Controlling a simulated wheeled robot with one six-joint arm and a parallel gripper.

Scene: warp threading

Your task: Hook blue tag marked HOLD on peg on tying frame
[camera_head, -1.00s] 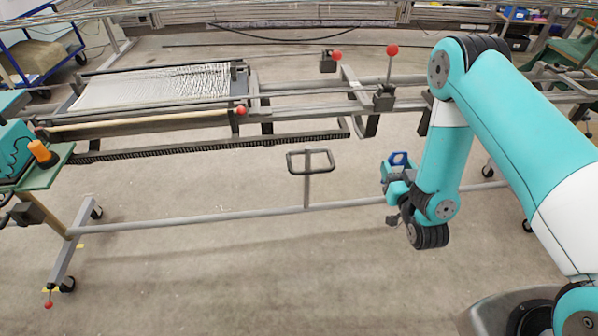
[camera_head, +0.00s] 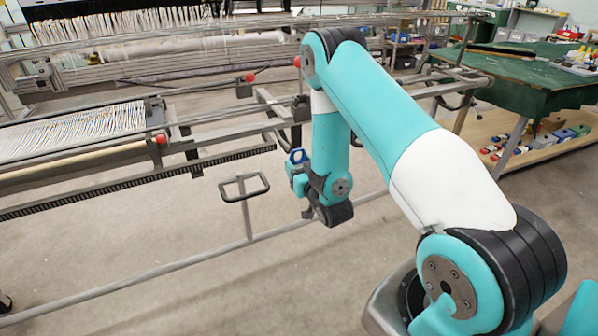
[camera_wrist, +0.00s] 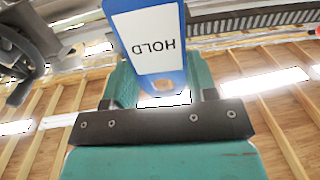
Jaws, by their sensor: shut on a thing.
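My gripper (camera_head: 299,179) is shut on the blue tag (camera_head: 298,156) and holds it up in the air in front of the tying frame. The tying frame (camera_head: 225,153) is grey metal with long rails and red-knobbed parts. I cannot make out which part is the peg. The tag appears apart from the frame.
A grey loop handle (camera_head: 244,188) stands on the low cross rail (camera_head: 205,259), left of my gripper. White warp threads (camera_head: 75,125) lie on the frame at left. A green table (camera_head: 525,78) with a lower shelf of coloured boxes stands at right. The near floor is clear.

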